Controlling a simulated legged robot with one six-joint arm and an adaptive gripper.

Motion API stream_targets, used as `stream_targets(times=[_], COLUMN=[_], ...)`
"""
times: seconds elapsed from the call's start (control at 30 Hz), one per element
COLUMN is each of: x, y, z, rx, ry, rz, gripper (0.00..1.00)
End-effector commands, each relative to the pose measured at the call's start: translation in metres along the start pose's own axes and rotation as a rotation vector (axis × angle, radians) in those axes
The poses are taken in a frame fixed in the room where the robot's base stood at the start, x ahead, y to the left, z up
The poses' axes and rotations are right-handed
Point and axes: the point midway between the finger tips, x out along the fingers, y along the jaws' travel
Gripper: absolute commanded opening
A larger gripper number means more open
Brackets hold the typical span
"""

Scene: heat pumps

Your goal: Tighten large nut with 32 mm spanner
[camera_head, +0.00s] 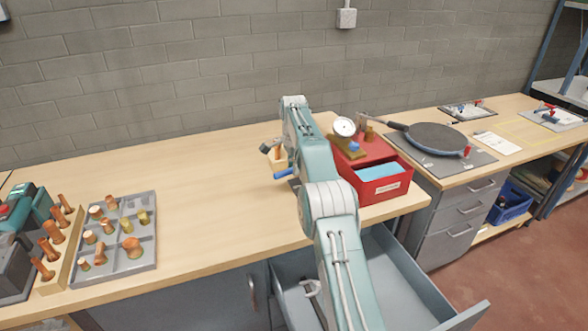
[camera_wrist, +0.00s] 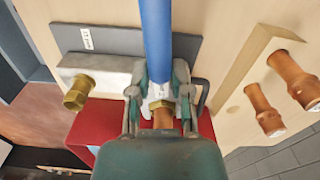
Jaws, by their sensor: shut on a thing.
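In the wrist view my gripper (camera_wrist: 160,98) is shut on a blue-handled tool (camera_wrist: 156,40), which looks like the spanner. Its handle runs up the picture, away from the fingers. Its pale metal end lies between the fingers, by a small brass piece (camera_wrist: 163,104) and a copper piece; whether it fits around the brass cannot be told. A larger brass nut (camera_wrist: 78,93) shows to the left at the end of a metal block, apart from the gripper. In the head view the blue handle (camera_head: 283,174) shows left of my arm, which hides the fingers.
A red box (camera_head: 382,186) with a gauge (camera_head: 344,127) stands right of my arm. A grey tray (camera_head: 147,259) of fittings and a wooden rack with copper pieces (camera_head: 63,262) are at left. The open drawer (camera_head: 390,285) juts out in front. The left-middle bench is clear.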

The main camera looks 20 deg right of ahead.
Motion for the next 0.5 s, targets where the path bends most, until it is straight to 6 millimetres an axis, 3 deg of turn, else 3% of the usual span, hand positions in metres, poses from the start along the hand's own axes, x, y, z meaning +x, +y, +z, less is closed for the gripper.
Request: stream_targets(times=[0.5], x=[-0.0014], y=[-0.0095], z=[-0.0008], rx=[0.123], ry=[0.003], rz=[-0.01], gripper=[0.0])
